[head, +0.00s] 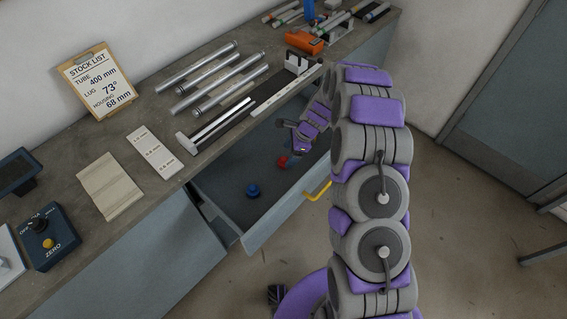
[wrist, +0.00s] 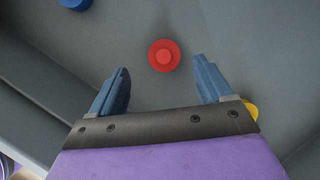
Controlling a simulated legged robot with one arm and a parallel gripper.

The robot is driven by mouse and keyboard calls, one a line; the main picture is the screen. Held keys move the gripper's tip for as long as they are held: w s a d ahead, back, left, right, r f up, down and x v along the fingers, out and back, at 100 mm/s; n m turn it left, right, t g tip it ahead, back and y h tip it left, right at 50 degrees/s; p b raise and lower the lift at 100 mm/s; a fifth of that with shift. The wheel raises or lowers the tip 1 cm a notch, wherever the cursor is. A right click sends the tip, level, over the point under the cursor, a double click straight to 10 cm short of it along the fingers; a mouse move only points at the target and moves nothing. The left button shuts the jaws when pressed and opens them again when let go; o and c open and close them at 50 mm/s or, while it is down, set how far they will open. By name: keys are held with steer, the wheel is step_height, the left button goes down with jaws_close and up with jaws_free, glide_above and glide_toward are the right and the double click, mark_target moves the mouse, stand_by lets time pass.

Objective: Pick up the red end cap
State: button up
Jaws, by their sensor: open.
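The red end cap (head: 283,161) lies on the floor of the open drawer (head: 225,205). In the wrist view the red end cap (wrist: 164,55) is a round flanged piece, seen from above. My gripper (wrist: 162,80) is open and empty, with its two blue-grey fingers spread apart. The cap sits just beyond the fingertips, roughly centred between them, and is not held. In the head view my gripper (head: 297,150) is inside the drawer area, close to the cap. The height of the fingers above the drawer floor is hard to tell.
A blue cap (head: 253,190) lies in the drawer left of the red one. The workbench (head: 165,105) above holds metal tubes, a jig and an orange box (head: 304,42).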

mark_target(284, 159)
steer(key=shift+w+b+x, duration=0.15)
steer(key=shift+b+x, duration=0.4)
steer(key=shift+x, duration=0.9)
steer(key=shift+w+b+x, duration=0.15)
steer(key=shift+b+x, duration=0.35)
steer(key=shift+x, duration=0.95)
steer(key=shift+r, duration=0.1)
steer(key=c, duration=1.1)
